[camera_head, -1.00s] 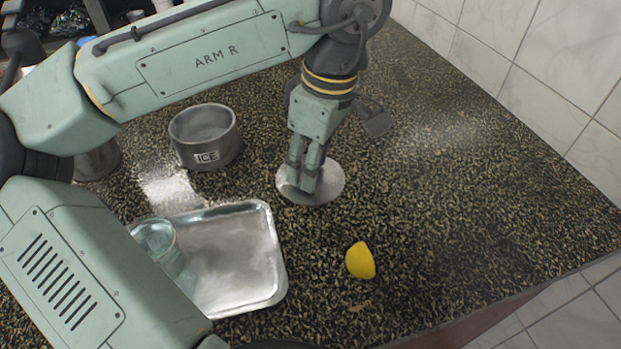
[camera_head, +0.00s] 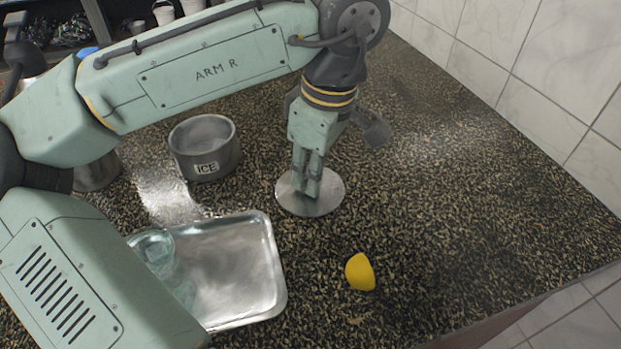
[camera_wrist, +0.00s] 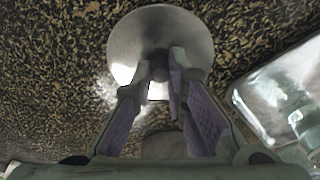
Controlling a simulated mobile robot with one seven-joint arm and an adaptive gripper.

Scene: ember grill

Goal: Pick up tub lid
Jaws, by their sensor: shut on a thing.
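The tub lid (camera_head: 326,203) is a round, flat metal disc on the speckled counter, right of the ICE tub. My gripper (camera_head: 306,192) points down over the middle of the lid with its fingers close together. In the wrist view my gripper (camera_wrist: 162,62) has its fingertips at the lid's centre, shut on a small part there that they mostly hide. The lid (camera_wrist: 190,28) shows around the fingertips in the wrist view. The lid looks level; I cannot tell whether it touches the counter.
An open metal tub (camera_head: 203,168) marked ICE stands left of the lid. A metal tray (camera_head: 262,268) with a clear glass (camera_head: 157,250) lies nearer, at lower left. A yellow lemon piece (camera_head: 360,272) sits in front. The counter to the right is clear; a tiled wall (camera_head: 560,75) bounds it.

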